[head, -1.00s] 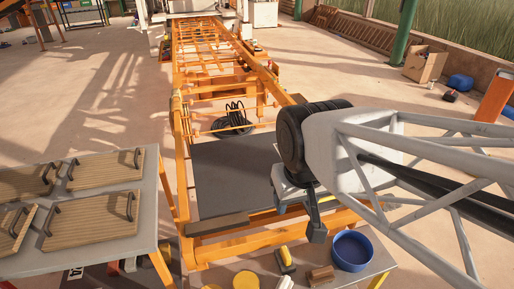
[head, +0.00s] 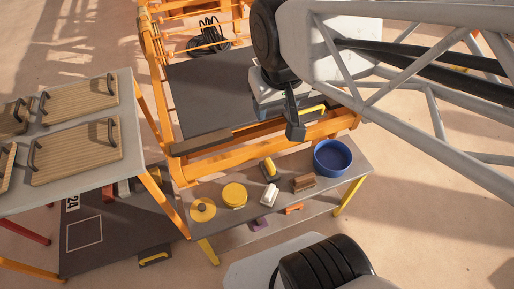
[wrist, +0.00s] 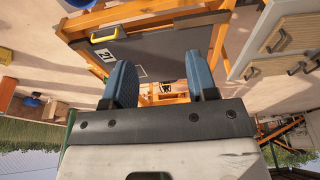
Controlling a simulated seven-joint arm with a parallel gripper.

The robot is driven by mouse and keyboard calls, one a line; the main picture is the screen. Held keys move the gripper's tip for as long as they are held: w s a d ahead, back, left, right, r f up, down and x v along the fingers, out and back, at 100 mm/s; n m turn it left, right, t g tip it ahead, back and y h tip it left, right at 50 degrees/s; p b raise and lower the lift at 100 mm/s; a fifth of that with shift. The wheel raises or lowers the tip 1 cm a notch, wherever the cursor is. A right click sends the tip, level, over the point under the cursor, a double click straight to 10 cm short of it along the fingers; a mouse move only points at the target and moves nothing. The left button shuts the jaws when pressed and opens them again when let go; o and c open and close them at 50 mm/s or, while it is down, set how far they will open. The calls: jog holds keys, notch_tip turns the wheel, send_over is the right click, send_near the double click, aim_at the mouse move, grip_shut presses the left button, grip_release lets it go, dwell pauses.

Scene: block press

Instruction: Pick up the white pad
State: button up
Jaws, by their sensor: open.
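The white pad (head: 269,194) is a small pale block lying on the grey side table (head: 334,183), among other small items. My gripper (head: 295,122) is up and behind it in the head view, over the near right corner of the orange frame and well apart from the pad. In the wrist view, the two blue fingers of my gripper (wrist: 160,80) stand wide apart with nothing between them. I cannot make out the white pad in the wrist view.
Near the pad are a yellow-and-black tool (head: 269,168), a yellow round sponge (head: 234,195), a yellow disc (head: 203,210), a brown block (head: 304,183) and a blue bowl (head: 332,157). A table with handled wooden boards (head: 78,150) stands left. The orange frame (head: 245,142) borders the table.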

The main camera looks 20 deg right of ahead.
jog(key=shift+o, duration=0.4)
jog(key=m+g, duration=0.3)
jog(key=m, duration=0.6)
send_over(270, 190)
notch_tip(270, 190, down, 45)
jog(key=shift+f, duration=0.2)
jog(key=shift+s+f, duration=0.1)
jog(key=shift+f, duration=1.2)
